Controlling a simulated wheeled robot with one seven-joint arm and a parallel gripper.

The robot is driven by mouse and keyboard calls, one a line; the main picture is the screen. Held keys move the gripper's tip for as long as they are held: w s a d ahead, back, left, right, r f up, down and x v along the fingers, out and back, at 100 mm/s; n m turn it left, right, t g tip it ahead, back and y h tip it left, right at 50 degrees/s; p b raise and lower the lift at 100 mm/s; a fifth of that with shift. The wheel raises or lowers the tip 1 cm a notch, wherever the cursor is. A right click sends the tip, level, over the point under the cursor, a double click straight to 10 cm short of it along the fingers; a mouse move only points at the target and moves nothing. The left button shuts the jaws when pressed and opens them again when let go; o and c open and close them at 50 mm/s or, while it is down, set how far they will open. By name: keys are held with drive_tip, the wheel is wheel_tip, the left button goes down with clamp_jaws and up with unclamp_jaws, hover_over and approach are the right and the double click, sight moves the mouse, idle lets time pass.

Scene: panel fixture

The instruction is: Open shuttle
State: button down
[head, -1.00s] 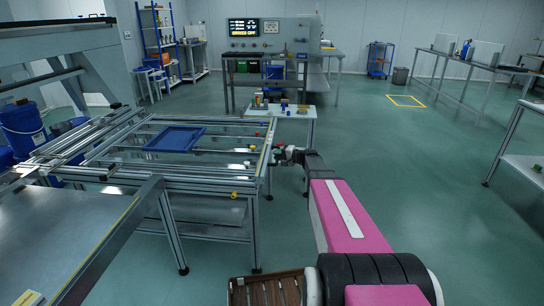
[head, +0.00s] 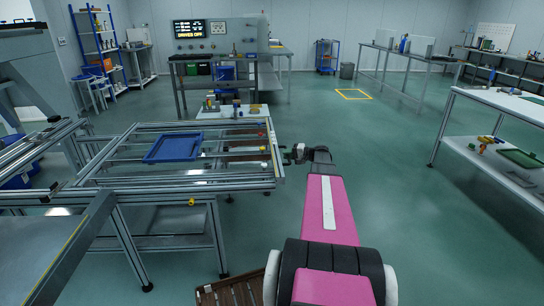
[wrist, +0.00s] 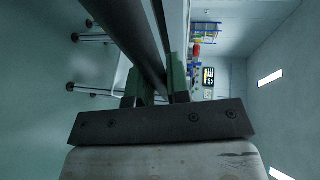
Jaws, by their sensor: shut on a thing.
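The shuttle appears to be the aluminium-profile sliding frame (head: 228,184) left of centre in the head view. A blue tray (head: 172,147) lies on it. My gripper (head: 298,154) is at the right end of this frame, low beside its edge. In the wrist view, the two green fingers (wrist: 155,90) are closed around a long dark bar (wrist: 128,28) that runs away to the upper left. The exact contact between fingers and bar is partly hidden by the bar and gripper body.
A grey table (head: 70,250) stands at front left. A small table with coloured parts (head: 230,112) stands behind the frame, with a control console (head: 220,45) beyond. A white bench (head: 500,100) is at right. The green floor (head: 390,190) right of my arm is clear.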

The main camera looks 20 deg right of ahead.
drive_tip(key=s+d, duration=0.2)
drive_tip(key=d, duration=0.5)
drive_tip(key=shift+d, duration=0.1)
drive_tip(key=c, duration=1.1)
unclamp_jaws()
drive_tip(key=v, duration=1)
drive_tip(key=shift+s+d, duration=0.2)
drive_tip(key=shift+d, duration=0.15)
